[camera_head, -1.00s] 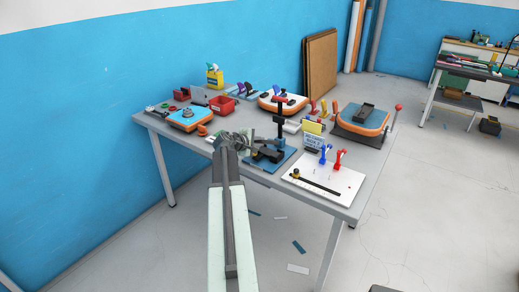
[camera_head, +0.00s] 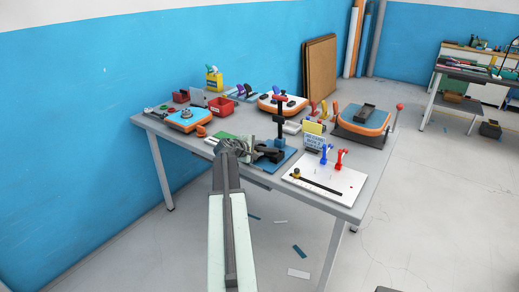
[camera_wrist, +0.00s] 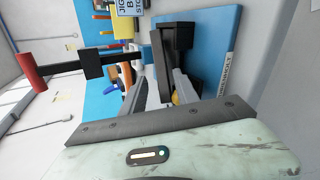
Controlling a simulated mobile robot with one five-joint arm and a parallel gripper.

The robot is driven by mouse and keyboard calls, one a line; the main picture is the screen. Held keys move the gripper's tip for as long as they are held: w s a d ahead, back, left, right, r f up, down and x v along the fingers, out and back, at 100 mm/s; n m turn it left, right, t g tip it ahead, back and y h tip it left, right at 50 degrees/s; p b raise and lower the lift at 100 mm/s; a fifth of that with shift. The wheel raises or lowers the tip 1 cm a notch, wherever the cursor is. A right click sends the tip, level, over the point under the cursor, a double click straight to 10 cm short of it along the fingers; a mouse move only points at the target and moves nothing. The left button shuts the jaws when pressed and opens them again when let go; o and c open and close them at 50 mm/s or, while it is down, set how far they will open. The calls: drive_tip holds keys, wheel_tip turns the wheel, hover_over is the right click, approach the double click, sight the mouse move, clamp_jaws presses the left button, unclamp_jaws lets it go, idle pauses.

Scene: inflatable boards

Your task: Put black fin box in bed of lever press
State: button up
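The lever press has a black column (camera_head: 280,122), a red handle end (camera_head: 279,98) and a blue base (camera_head: 282,164). In the wrist view, its blue base (camera_wrist: 218,25) is turned on its side and its red handle (camera_wrist: 31,72) is at the left. Dark blocks (camera_head: 272,154) sit low on the base. My gripper (camera_head: 243,146) is at the press's left side, close to these blocks. In the wrist view, grey finger parts flank a dark bar (camera_wrist: 160,65). I cannot tell whether it is the fin box or part of the press, nor whether it is gripped.
To the right are a white board (camera_head: 325,184) with red and blue clamps, a small sign (camera_head: 313,142), and an orange-rimmed blue fixture (camera_head: 350,124) bearing a dark box (camera_head: 368,111). Red bins (camera_head: 222,104) and another orange-blue fixture (camera_head: 188,118) stand at the left.

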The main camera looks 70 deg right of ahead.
drive_tip(key=shift+r, duration=0.15)
drive_tip(key=p+v, duration=0.5)
drive_tip(key=v, duration=0.7)
drive_tip(key=shift+p, duration=0.4)
drive_tip(key=shift+w, duration=0.1)
